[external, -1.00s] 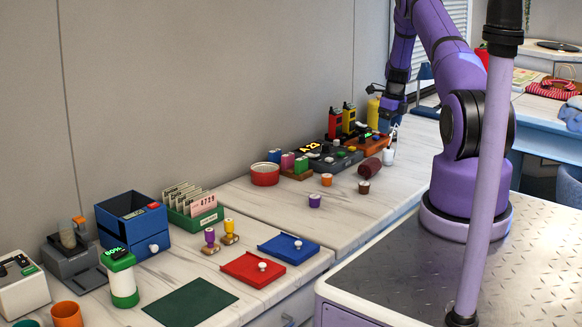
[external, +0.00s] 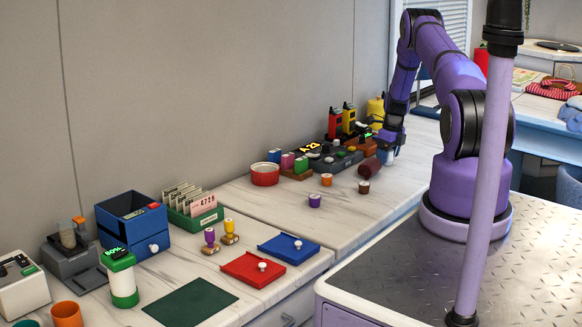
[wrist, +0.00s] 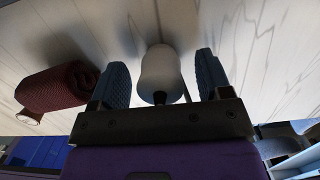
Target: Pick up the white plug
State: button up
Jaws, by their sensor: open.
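The white plug (wrist: 160,72) is a pale rounded piece with a dark end toward my gripper. In the wrist view it stands between the two blue padded fingers of my gripper (wrist: 161,62), with a visible gap on each side. My gripper is open and holds nothing. In the external view my gripper (external: 388,148) is low over the far right part of the counter, and it mostly hides the plug there.
A dark red ribbed roll (wrist: 55,88) lies just left of my gripper; it also shows in the external view (external: 369,167). An orange spool (external: 326,180) and a brown spool (external: 363,187) stand nearby. Several colourful devices crowd the counter (external: 255,212) toward the wall.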

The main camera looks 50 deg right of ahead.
jog(key=shift+f, duration=0.3)
jog(key=shift+c, duration=0.4)
jog(key=c, duration=0.9)
jog(key=shift+r, duration=0.15)
